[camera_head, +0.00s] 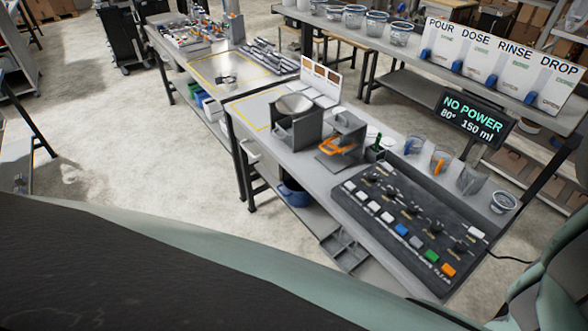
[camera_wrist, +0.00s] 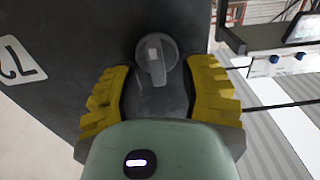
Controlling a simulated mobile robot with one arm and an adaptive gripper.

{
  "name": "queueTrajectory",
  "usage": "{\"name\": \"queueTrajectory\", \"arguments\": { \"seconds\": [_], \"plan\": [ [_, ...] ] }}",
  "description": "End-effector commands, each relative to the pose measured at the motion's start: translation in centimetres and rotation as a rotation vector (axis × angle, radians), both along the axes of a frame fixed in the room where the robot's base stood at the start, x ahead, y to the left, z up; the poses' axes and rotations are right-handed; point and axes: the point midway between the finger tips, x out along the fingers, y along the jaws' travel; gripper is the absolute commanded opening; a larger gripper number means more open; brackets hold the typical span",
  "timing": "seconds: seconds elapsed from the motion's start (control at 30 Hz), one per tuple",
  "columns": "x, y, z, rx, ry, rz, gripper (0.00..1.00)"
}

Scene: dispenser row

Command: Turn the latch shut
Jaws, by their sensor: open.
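A round dark grey turn knob (camera_wrist: 156,60) with a raised lighter grey bar shows in the wrist view, on a dark panel (camera_wrist: 85,35). It looks like the latch; its bar runs roughly up and down in the picture. My gripper (camera_wrist: 158,84) has two yellow ridged fingers spread apart, one on each side just below the knob. It is open and holds nothing. I cannot tell whether the fingers touch the panel. My gripper is not seen in the head view, and I cannot pick out this knob there.
In the head view, a bench carries a black control panel (camera_head: 403,222) with coloured buttons and a display (camera_head: 473,117) reading NO POWER. White dispenser panels (camera_head: 500,60) with blue levers stand on the shelf behind. In the wrist view, a dark cable (camera_wrist: 280,105) runs right of the fingers.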

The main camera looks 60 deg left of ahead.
Motion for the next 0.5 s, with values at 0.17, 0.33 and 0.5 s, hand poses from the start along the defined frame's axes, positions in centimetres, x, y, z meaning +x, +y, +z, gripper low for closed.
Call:
{"name": "queueTrajectory", "arguments": {
  "seconds": [0.17,0.33,0.5],
  "plan": [
    [0.00,-0.09,-0.02,0.000,0.000,-0.003,0.42],
    [-0.02,-0.12,-0.02,0.000,0.001,-0.004,0.41],
    [-0.01,-0.14,-0.02,0.000,0.000,-0.004,0.23]
  ]
}}
